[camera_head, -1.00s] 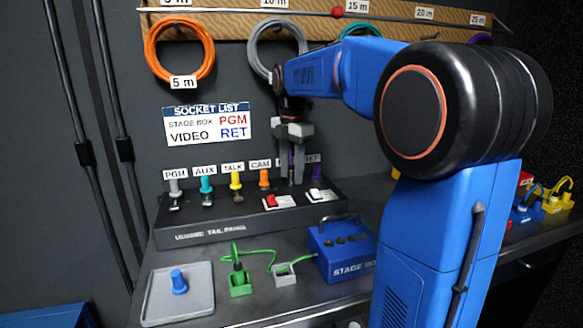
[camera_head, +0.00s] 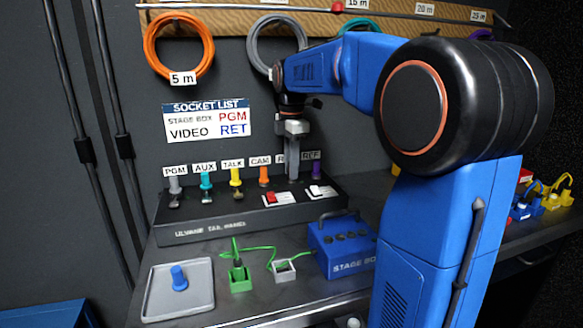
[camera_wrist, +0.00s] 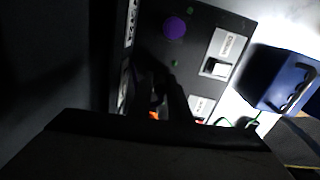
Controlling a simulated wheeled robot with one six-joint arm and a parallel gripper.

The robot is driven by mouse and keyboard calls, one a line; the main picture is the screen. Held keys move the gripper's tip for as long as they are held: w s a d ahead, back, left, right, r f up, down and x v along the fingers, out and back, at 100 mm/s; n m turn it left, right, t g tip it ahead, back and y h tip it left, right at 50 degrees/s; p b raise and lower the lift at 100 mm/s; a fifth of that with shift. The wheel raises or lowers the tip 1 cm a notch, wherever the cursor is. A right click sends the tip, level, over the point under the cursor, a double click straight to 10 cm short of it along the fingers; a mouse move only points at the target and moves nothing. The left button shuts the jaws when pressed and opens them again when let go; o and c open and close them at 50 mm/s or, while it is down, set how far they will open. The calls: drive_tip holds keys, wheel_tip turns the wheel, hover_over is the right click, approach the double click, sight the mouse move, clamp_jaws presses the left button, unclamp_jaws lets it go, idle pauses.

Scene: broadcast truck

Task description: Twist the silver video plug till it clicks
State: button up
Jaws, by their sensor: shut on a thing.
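My gripper (camera_head: 291,170) points down at the tail panel (camera_head: 240,225), at the fifth socket place, whose label is partly covered and shows an "R". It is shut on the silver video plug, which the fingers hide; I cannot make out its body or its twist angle. In the wrist view the dark fingers (camera_wrist: 172,98) reach down to the panel (camera_wrist: 150,50), between the purple plug (camera_wrist: 174,27) and an orange bit (camera_wrist: 153,115). The wall sign (camera_head: 208,121) pairs VIDEO with RET.
Grey, teal, yellow and orange plugs (camera_head: 263,175) stand left of my gripper, a purple one (camera_head: 315,172) close right. Red (camera_head: 279,198) and white (camera_head: 318,191) switches sit in front.

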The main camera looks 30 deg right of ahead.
idle(0.3)
drive_tip(key=shift+m, duration=1.8)
drive_tip(key=m, duration=0.3)
drive_tip(key=shift+m, duration=0.3)
drive_tip(key=shift+s+f, duration=0.1)
drive_tip(key=o, duration=1)
